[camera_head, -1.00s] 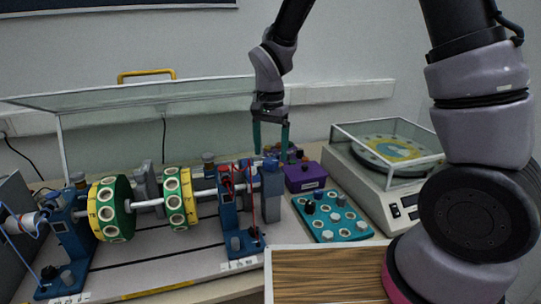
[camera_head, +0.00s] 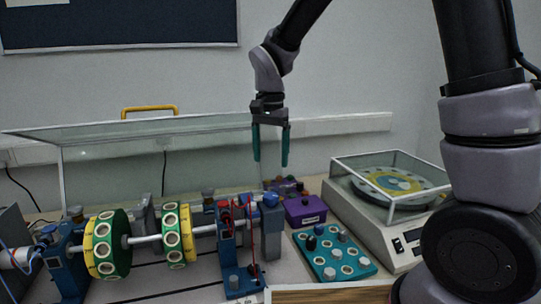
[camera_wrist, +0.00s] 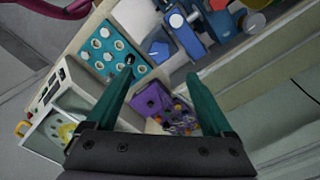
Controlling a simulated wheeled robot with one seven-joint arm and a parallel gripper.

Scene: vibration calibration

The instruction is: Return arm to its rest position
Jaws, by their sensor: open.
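My gripper (camera_head: 270,160) hangs fingers-down above the bench, with its two teal fingers apart and nothing between them. In the head view it stands above and behind the blue bearing stand (camera_head: 228,250) at the right end of the rotor rig. In the wrist view my gripper (camera_wrist: 158,95) shows its fingers spread over the bench, with the purple box (camera_wrist: 153,100) lying between them in the picture, well below. My arm rises from the gripper to the top of the picture and comes down at the right.
The rotor shaft carries two yellow-green discs (camera_head: 107,244) under a raised clear cover (camera_head: 160,127). A teal tray (camera_head: 333,254) with weights and a purple box (camera_head: 305,210) lie right of it. A balance machine with a clear lid (camera_head: 390,180) stands farther right. The wall is behind.

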